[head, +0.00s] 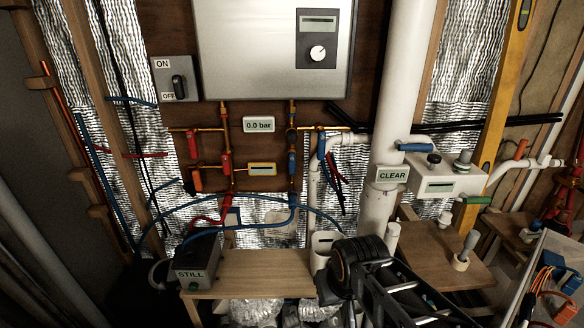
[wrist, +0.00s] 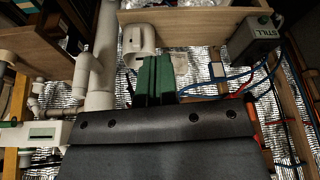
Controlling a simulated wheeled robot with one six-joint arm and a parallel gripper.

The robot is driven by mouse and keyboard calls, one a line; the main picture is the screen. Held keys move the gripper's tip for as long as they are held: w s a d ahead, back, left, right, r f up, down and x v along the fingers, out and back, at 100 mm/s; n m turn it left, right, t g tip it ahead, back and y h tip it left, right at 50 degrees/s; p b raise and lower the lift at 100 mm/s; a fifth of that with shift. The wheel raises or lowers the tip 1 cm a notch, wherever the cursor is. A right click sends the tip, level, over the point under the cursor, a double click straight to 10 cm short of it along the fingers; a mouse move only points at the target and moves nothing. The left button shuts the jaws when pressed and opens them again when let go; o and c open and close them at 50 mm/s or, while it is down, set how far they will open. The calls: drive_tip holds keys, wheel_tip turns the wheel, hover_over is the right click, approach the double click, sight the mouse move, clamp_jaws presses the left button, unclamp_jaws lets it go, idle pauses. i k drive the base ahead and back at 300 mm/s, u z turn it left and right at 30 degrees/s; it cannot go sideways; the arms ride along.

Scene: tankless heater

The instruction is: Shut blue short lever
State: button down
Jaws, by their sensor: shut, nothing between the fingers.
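Three blue levers show in the head view. One blue lever (head: 292,163) points down on the copper pipe below the heater's right side. Another blue lever (head: 321,147) hangs beside it, near the white pipe. A third, horizontal blue lever (head: 415,147) sits right of the thick white pipe. I cannot tell which one is the short lever. My gripper (wrist: 155,62) shows in the wrist view with its green fingers together and empty, below a white cylindrical fitting. In the head view my dark arm is at lower centre; the fingertips cannot be made out. No blue lever is clear in the wrist view.
The heater (head: 270,50) hangs above red levers (head: 225,163) and a 0.0 bar gauge (head: 258,125). The thick white pipe (head: 402,90) rises right of the levers. Blue hoses cross below them.

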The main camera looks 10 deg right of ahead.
sight(291, 156)
drive_tip(key=u, duration=0.1)
drive_tip(key=k, duration=1.4)
drive_tip(key=z, duration=0.5)
drive_tip(key=i, duration=1.5)
drive_tip(key=u, duration=0.7)
drive_tip(key=i, duration=0.55)
